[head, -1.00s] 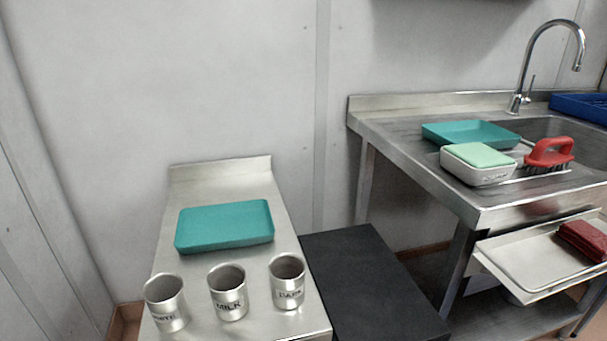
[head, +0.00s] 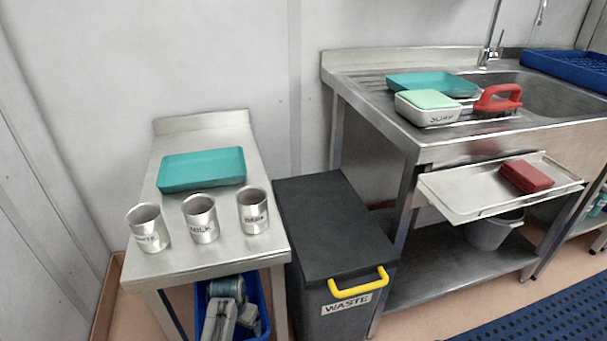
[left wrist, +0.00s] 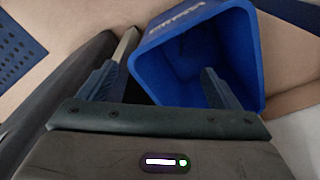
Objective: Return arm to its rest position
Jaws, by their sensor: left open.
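My left gripper (head: 234,318) shows low in the head view, below the front edge of the steel side table (head: 215,258), in front of or over a blue bin (head: 264,300). In the left wrist view my left gripper (left wrist: 160,85) has its two fingers wide apart with nothing between them. The blue bin (left wrist: 245,50) is just beyond the fingers, and the part of its inside that shows looks empty. My right gripper is in neither view.
Three metal cups, one marked MILK (head: 201,218), and a teal tray (head: 202,170) stand on the side table. A black waste bin (head: 335,220) with a yellow handle stands to its right. The sink unit (head: 365,105) has a pull-out tray (head: 465,195).

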